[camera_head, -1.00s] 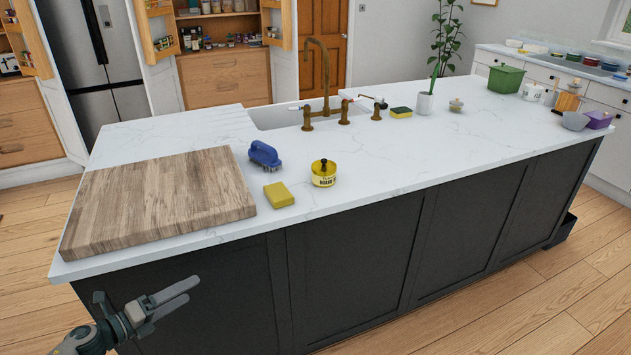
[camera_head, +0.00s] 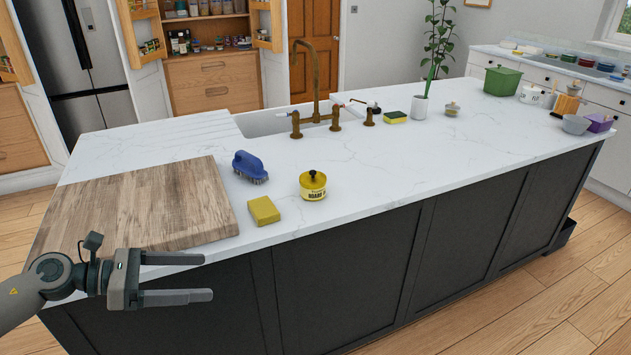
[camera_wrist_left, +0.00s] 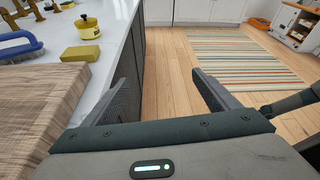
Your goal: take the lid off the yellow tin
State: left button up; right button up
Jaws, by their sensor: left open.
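The yellow tin (camera_head: 313,189) stands upright on the white counter. Its yellow lid (camera_head: 312,178) is on top, with a black knob. The tin and lid also show in the left wrist view (camera_wrist_left: 87,29), at the upper left. My left gripper (camera_head: 208,277) is open and empty, in front of the counter's front edge and left of the tin, well apart from it. In the left wrist view its two fingers (camera_wrist_left: 165,92) are spread with bare floor beyond. My right gripper is not in view.
A yellow sponge block (camera_head: 263,210) and a blue brush (camera_head: 250,167) lie left of the tin. A large wooden board (camera_head: 140,208) covers the counter's left end. A brass tap (camera_head: 316,95) stands behind.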

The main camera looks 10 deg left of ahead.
aim_at(310, 195)
jog(key=i, duration=1.25)
